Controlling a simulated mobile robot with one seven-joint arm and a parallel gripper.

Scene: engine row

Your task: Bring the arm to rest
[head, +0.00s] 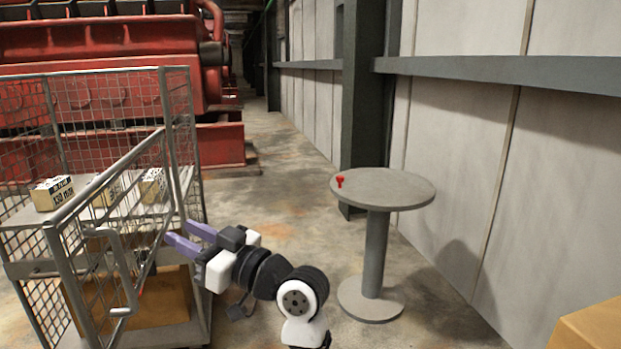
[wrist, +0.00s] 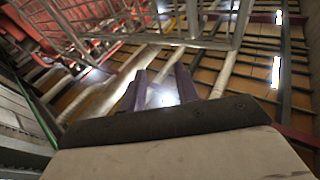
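My arm reaches left from the lower middle of the head view, low down between the wire cart and the round table. My gripper (head: 175,231) is at the cart's right side, its two purple fingers pointing left toward the cart. In the wrist view the fingers of my gripper (wrist: 162,72) stand apart with a gap between them. Nothing is held in that gap. Whether the fingertips touch the cart cannot be told.
The wire cart (head: 168,110) holds small boxes (head: 53,193) on its shelf and a brown box below. A round grey table (head: 385,186) carries a small red object (head: 340,181). A cardboard box (head: 590,328) is at lower right. Open floor (head: 275,180) runs past the red engine (head: 100,45).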

